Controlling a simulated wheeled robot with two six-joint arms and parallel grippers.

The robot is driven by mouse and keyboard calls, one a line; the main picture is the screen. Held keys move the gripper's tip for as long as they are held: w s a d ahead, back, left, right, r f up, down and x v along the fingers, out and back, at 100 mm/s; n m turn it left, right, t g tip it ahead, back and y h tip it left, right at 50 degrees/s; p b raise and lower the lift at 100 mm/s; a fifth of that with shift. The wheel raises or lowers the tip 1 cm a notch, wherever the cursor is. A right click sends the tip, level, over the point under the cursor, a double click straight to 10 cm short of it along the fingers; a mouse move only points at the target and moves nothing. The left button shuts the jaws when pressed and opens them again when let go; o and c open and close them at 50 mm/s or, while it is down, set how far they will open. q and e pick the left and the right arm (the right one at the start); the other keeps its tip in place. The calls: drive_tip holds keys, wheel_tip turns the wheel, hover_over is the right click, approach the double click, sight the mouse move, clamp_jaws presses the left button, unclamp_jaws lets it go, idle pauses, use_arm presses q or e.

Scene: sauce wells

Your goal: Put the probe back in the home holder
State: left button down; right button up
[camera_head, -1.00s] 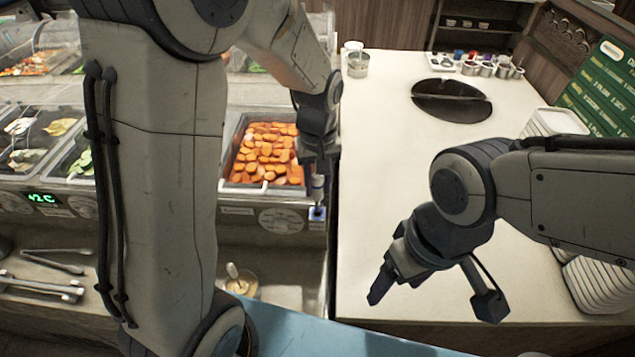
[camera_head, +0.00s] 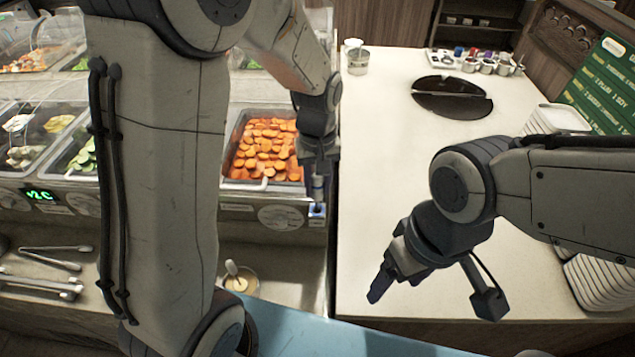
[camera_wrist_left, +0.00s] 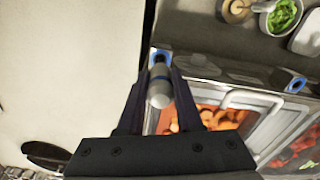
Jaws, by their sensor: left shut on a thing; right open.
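The probe (camera_wrist_left: 160,90) is a grey rounded cylinder between the fingers of my left gripper (camera_wrist_left: 160,97) in the left wrist view. My left gripper also shows in the head view (camera_head: 318,178), pointing down over the counter's edge, shut on the probe. A holder with a blue ring (camera_wrist_left: 161,56) is at the far end of the probe; in the head view this blue-marked holder (camera_head: 317,210) is just below the gripper. I cannot tell how far the probe's tip is inside it. My right gripper (camera_head: 378,288) is open and empty over the white counter.
A second blue-ringed holder (camera_wrist_left: 296,85) is further along the food bar. A pan of orange slices (camera_head: 265,148) lies left of my left gripper. The white counter (camera_head: 385,170) has free room; a black disc (camera_head: 452,98) and small sauce cups (camera_head: 487,67) are at its back.

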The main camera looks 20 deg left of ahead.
sight(317, 200)
use_arm(q)
drive_tip(key=shift+f+b, duration=1.35)
drive_tip(key=shift+f, duration=0.7)
idle(0.4)
drive_tip(key=c, duration=0.5)
unclamp_jaws()
drive_tip(key=shift+r, duration=0.1)
